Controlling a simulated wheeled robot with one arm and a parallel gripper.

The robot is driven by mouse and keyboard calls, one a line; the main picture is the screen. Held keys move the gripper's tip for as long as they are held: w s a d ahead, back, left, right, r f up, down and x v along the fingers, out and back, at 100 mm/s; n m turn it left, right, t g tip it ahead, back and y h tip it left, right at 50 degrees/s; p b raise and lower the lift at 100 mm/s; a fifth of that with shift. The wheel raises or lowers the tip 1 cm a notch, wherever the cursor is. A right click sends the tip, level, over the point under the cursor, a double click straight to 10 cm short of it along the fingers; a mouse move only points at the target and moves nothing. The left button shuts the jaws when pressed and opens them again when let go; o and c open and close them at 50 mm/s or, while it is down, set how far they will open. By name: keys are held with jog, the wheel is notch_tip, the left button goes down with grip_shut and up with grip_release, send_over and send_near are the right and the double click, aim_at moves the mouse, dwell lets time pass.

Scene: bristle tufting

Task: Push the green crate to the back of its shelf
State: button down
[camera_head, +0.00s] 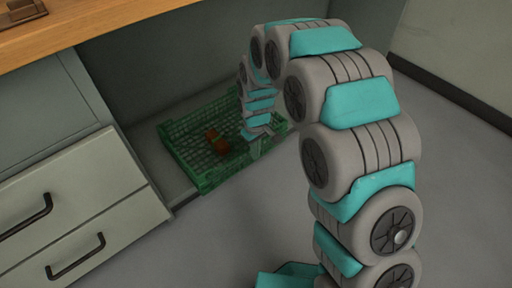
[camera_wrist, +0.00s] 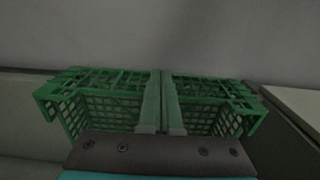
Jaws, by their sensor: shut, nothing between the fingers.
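The green crate (camera_head: 207,179) is a mesh-walled basket on the low shelf (camera_head: 166,183) under the counter, beside the drawer unit. Its near side lies close to the shelf's front edge. My gripper (camera_head: 254,150) is at the crate's near right side, its fingers together and empty. In the wrist view the shut fingers (camera_wrist: 165,103) point at the middle of the crate (camera_wrist: 95,108), with its mesh showing on both sides. I cannot tell whether the fingertips touch it. My arm hides the crate's right part in the head view.
Orange-brown items (camera_head: 217,141) lie in the crate. A drawer unit (camera_head: 70,215) with black handles stands to the left. A wooden countertop (camera_head: 110,25) overhangs above. The grey floor (camera_head: 225,245) in front is clear. A dark object (camera_head: 22,10) sits on the counter.

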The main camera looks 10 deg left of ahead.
jog(key=w+a+f+b, duration=0.1)
jog(key=w+a+f, duration=0.1)
jog(key=f, duration=0.4)
jog(key=shift+w+a, duration=0.25)
jog(key=shift+a, duration=0.3)
jog(key=w+a+p, duration=0.1)
jog(key=w+a, duration=0.3)
jog(key=w+a+p, duration=0.1)
jog(key=w+a, duration=0.3)
jog(key=a, duration=0.1)
jog(key=w+a+p, duration=0.1)
jog(key=w+a, duration=0.3)
jog(key=a, duration=0.1)
jog(key=shift+w+a, duration=0.15)
dwell(0.7)
